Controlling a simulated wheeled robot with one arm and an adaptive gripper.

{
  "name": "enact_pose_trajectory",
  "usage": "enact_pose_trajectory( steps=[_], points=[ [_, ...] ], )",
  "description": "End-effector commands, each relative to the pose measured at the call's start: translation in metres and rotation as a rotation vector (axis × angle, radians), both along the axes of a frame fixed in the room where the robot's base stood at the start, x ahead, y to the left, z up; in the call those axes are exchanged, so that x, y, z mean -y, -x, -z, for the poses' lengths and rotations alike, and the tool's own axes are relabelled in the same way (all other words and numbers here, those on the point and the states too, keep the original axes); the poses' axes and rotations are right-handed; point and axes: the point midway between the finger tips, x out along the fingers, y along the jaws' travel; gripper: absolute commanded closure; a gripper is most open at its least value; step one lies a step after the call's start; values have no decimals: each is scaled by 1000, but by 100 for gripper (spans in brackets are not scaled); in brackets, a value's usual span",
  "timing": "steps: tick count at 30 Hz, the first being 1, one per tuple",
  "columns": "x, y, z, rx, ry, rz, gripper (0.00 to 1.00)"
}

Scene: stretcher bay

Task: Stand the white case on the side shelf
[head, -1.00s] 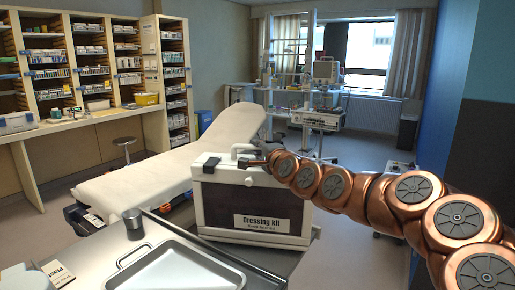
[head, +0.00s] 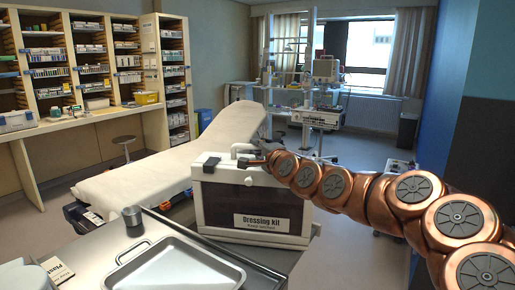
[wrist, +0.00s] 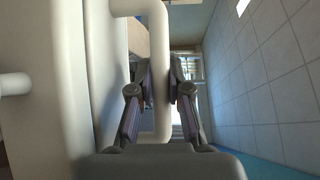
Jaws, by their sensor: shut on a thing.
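The white case (head: 196,205) has a dark front panel labelled "Dressing kit" and a white handle (head: 240,151) on top. It looks upright at the far end of a steel worktop (head: 105,240). I cannot tell whether its base touches the steel. My gripper (wrist: 160,92) is shut on the white handle (wrist: 158,60), with one finger on each side. In the head view, my arm reaches in from the right and mostly hides the gripper. The case's white body fills the left of the wrist view (wrist: 45,80). I cannot clearly make out the side shelf.
On the worktop are an empty metal tray (head: 185,268), a metal cup (head: 132,216), a packet (head: 57,270) and a white rounded thing (head: 22,277) at the lower left. A stretcher (head: 165,165) lies behind the case. A stool (head: 124,140) and stocked shelves stand further back.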

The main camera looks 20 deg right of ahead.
Motion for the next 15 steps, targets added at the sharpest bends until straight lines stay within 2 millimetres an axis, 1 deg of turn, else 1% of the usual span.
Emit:
enact_pose_trajectory(
  steps=[1, 2, 10, 15],
  points=[
    [1, 0, -2, 6, 1, 3, 100],
    [1, 0, -2, 6, 1, 3, 82],
    [1, 0, -1, 3, 1, 1, 54],
    [0, 0, 0, 2, 0, 1, 54]
  ],
)
